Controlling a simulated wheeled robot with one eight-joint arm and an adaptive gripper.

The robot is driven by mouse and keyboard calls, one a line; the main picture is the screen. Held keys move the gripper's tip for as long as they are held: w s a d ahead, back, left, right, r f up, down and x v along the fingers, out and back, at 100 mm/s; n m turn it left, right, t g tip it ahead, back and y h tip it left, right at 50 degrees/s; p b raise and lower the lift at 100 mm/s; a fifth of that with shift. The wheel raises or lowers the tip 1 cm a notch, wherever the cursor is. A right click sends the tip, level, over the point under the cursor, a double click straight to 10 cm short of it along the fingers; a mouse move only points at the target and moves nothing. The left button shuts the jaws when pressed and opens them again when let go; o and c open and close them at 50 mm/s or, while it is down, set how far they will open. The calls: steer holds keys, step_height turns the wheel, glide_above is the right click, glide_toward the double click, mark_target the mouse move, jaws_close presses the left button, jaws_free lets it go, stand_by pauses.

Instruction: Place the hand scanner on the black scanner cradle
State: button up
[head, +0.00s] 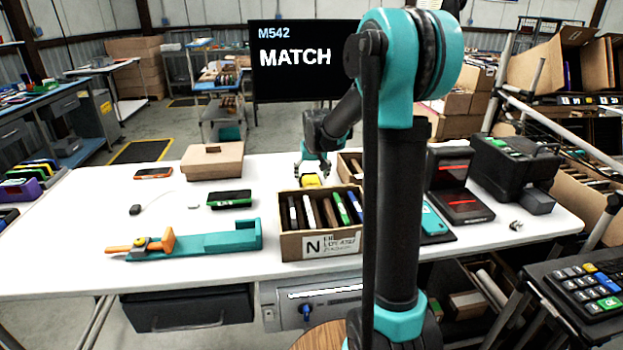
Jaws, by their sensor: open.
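A black stand with red stripes (462,206), possibly the black scanner cradle, is on the right of the table, with an upright back and a flat front part. My arm crosses the view between the yellow object and this stand.
An open carton marked N (318,245) holds several upright items at the table's front. A teal fixture with an orange clamp (200,243) lies left of it. A closed cardboard box (212,161) stands behind. A black printer-like machine (515,165) is at the right. The left front table is clear.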

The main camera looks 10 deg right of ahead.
steer(key=v, duration=1)
steer(key=shift+s+r, duration=0.2)
steer(key=shift+r, duration=0.1)
